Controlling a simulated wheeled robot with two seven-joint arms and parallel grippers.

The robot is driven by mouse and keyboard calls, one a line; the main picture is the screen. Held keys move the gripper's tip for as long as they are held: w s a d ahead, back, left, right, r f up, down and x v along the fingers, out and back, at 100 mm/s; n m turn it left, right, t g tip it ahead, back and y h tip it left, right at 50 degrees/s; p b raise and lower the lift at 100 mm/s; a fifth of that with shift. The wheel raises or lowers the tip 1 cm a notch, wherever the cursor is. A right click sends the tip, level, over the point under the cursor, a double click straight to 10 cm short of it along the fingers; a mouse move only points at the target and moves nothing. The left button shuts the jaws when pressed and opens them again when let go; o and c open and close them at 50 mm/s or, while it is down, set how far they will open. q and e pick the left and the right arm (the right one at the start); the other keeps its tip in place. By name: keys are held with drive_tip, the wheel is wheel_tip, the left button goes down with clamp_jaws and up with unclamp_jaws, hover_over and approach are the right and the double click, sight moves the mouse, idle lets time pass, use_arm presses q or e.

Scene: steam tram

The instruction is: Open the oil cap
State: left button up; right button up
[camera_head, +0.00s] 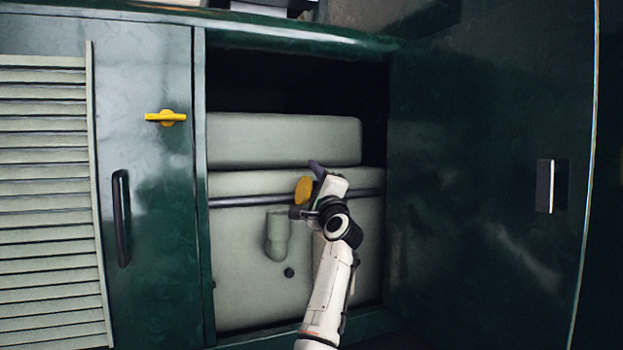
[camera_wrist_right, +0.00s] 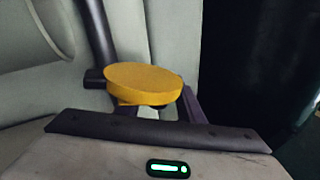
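The yellow round oil cap (camera_head: 304,190) is between the fingers of my right gripper (camera_head: 307,191), up and to the right of the grey filler pipe (camera_head: 278,238) in the head view. The pipe's top end shows no cap on it. In the right wrist view the cap (camera_wrist_right: 143,79) is a flat yellow disc with a dark finger at each side, and the gripper appears shut on it. The contact with the far finger is partly hidden behind the cap. My left gripper is not in view.
The grey tank (camera_head: 240,300) sits inside a dark green compartment, with a dark bar (camera_head: 235,201) across it. An open green door (camera_head: 470,200) stands to the right. A green panel with a yellow latch (camera_head: 166,118) and dark handle (camera_head: 121,218) is at the left.

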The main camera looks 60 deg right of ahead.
sight(308, 195)
drive_tip(key=shift+f, duration=0.1)
drive_tip(key=b+v, duration=0.2)
drive_tip(key=v, duration=0.8)
drive_tip(key=shift+s, duration=0.15)
idle(0.3)
